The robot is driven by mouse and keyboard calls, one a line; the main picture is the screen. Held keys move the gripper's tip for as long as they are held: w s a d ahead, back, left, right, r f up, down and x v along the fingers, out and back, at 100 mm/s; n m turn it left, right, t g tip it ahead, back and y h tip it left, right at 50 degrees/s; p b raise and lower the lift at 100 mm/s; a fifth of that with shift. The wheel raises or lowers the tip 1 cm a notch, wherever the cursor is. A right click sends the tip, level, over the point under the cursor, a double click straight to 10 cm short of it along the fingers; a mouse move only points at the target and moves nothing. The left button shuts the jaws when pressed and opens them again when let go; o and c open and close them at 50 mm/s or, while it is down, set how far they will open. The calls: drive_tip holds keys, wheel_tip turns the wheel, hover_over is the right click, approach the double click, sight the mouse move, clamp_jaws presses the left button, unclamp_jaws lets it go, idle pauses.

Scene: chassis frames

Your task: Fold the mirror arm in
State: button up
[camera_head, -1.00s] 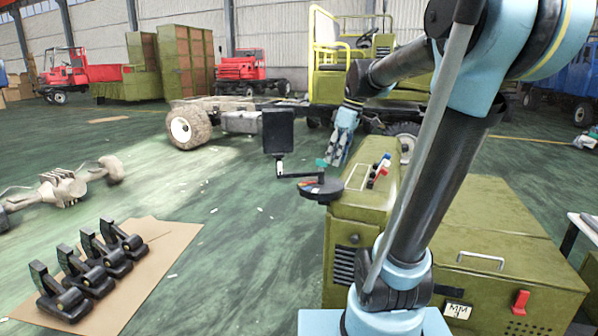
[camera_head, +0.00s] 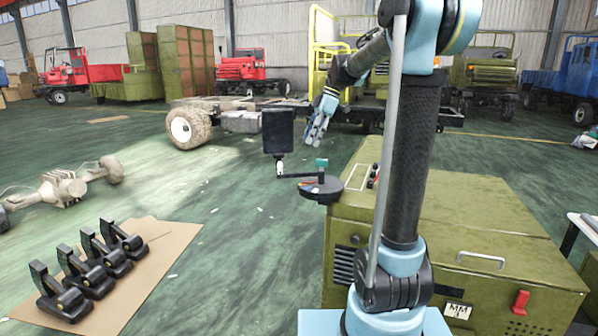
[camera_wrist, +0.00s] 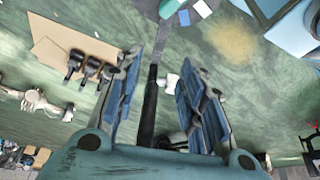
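The mirror (camera_head: 278,132) is a black rectangular panel, upright on a thin black mirror arm (camera_head: 298,175). The mirror arm runs right from the mirror's foot to a dark round base (camera_head: 321,190) at the green cabinet's left corner. A small teal piece (camera_head: 321,163) stands over the base. My gripper (camera_head: 314,139) is right of the mirror in the head view, fingers pointing down, with a gap between them. The wrist view shows its two blue-padded fingers (camera_wrist: 160,100) spread apart. A dark narrow strip (camera_wrist: 150,105) shows between them, perhaps the mirror edge-on; I cannot tell its depth.
The green cabinet (camera_head: 460,215) with a red lever (camera_head: 520,302) stands at the right. Several black clamp-like parts (camera_head: 88,262) lie on cardboard (camera_head: 165,255) at the left. A vehicle chassis (camera_head: 240,118) is behind. The floor left of the mirror is open.

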drive_tip(key=x, duration=1.3)
drive_tip(key=shift+f, duration=0.25)
clamp_jaws()
